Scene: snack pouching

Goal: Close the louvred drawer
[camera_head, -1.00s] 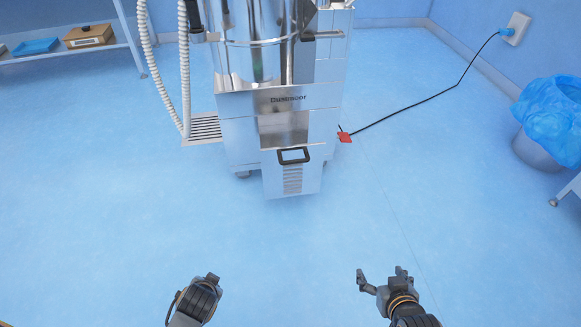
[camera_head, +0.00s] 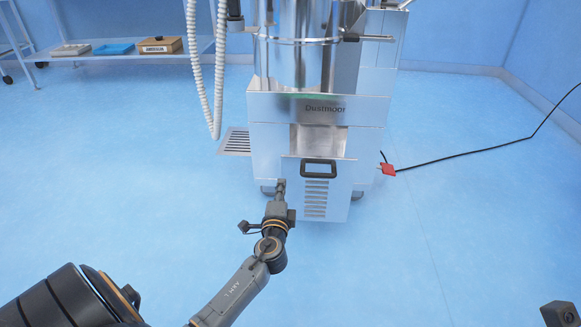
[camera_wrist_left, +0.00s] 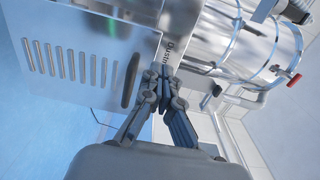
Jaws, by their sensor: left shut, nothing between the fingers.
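The louvred drawer (camera_head: 341,195) is at the bottom of the shiny Dustmoor machine (camera_head: 268,108). It stands out from the machine's front, partly open, with a dark handle (camera_head: 319,168) above its slots. My left gripper (camera_head: 280,184) is shut and empty at the left edge of the drawer front. Whether it touches the panel cannot be told. The left wrist view shows the slotted drawer front (camera_wrist_left: 30,85), its handle (camera_wrist_left: 131,80) and my closed fingers (camera_wrist_left: 161,82) close by. My right gripper is not in view; only a dark piece shows at the lower right.
A floor grate (camera_head: 236,142) lies left of the machine, below a white coiled hose (camera_head: 200,80). A red tag (camera_head: 388,169) and black cable (camera_head: 470,153) are on the right. A shelf with trays and a box (camera_head: 160,45) stands at the back left. The floor in front is clear.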

